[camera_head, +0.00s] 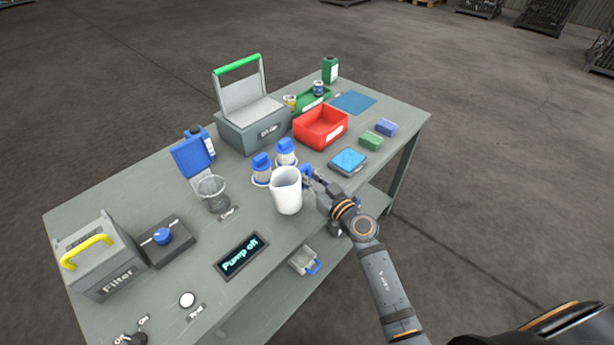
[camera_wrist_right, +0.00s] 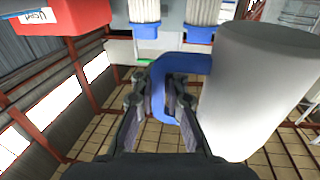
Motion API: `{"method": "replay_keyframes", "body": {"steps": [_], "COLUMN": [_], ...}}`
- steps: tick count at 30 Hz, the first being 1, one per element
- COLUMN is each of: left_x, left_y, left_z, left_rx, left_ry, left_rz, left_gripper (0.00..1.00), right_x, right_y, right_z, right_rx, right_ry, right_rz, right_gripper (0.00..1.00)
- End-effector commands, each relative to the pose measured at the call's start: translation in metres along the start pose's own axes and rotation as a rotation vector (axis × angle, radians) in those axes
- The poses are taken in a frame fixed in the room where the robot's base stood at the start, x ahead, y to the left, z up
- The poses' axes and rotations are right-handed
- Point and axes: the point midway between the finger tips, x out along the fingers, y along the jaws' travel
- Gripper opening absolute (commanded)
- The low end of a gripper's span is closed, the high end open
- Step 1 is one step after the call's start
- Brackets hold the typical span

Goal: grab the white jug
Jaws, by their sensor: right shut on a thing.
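The white jug (camera_head: 287,192) stands upright at the front middle of the grey table in the head view; I cannot tell whether its base touches the top. It has a blue handle on its right side. My right gripper (camera_head: 312,178) comes from the right and is shut on that handle. In the right wrist view the jug (camera_wrist_right: 257,90) fills the right side, and the blue handle (camera_wrist_right: 163,72) passes between the fingers of the right gripper (camera_wrist_right: 170,95). My left gripper is not in view.
Two blue-and-white filter cartridges (camera_head: 286,152) stand right behind the jug. A clear beaker (camera_head: 213,193) is to its left, a "Pump off" display (camera_head: 242,257) in front. A red bin (camera_head: 321,127) and a blue-topped box (camera_head: 348,161) are behind right. The table's front edge is close.

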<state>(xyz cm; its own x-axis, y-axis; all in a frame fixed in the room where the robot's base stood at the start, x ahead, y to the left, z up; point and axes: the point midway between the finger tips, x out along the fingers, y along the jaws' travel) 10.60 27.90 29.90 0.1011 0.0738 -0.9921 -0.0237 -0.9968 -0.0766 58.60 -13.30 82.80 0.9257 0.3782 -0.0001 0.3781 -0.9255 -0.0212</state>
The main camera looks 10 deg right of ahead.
Motion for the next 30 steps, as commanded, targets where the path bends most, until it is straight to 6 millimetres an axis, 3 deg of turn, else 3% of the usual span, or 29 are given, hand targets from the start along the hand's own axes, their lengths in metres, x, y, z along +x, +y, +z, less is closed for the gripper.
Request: {"method": "replay_keyframes", "body": {"steps": [1,12,21,30], "left_x": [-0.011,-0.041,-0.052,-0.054], "left_y": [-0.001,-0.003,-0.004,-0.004], "left_z": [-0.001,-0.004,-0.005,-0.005], "left_rx": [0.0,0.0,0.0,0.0], "left_ry": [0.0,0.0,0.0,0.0], "left_rz": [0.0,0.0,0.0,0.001], "left_gripper": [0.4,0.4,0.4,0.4], "right_x": [0.0,0.0,0.0,0.0], "right_y": [0.0,-0.001,-0.002,-0.002], "right_z": [-0.013,-0.052,-0.067,-0.07], "right_rx": [0.0,0.001,0.001,0.001], "right_ry": [0.002,0.002,0.001,0.001], "right_rz": [0.0,-0.001,-0.001,-0.001], "right_gripper": [0.0,0.0,0.0,0.0]}}
